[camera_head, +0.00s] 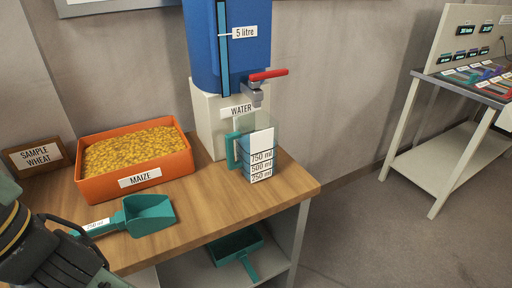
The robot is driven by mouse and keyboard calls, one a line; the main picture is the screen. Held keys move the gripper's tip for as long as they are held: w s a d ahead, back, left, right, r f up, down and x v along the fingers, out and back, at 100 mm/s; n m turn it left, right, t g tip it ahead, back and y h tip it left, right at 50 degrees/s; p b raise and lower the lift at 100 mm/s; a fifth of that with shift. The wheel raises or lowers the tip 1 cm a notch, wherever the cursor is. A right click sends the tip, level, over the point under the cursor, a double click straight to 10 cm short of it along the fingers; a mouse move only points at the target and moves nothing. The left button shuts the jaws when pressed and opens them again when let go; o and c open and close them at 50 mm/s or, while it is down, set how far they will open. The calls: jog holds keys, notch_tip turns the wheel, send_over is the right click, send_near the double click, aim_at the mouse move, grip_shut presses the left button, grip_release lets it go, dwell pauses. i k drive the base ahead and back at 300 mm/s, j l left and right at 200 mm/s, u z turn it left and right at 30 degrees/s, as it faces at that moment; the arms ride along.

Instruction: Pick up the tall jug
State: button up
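The tall jug (258,160) is clear, with a teal handle (232,151) on its left side and a white label marked 750, 500 and 250 ml. It stands upright near the right end of the wooden bench, below the red-handled tap. My gripper (82,265) is dark and partly in view at the lower left corner, in front of the bench and well to the left of the jug. Its fingertips are not clear, so I cannot tell whether it is open or shut.
A blue water tank (229,45) stands on a pale block behind the jug; its tap (258,86) overhangs it. An orange maize tray (135,180) and a teal scoop (148,214) lie left. The bench top (215,222) in front of the jug is clear.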

aim_at(255, 135)
jog(key=u, duration=2.6)
jog(key=z, duration=2.45)
jog(key=k+j+z, duration=0.1)
jog(key=j, duration=0.3)
jog(key=k+j+z, duration=0.1)
jog(key=j, duration=0.25)
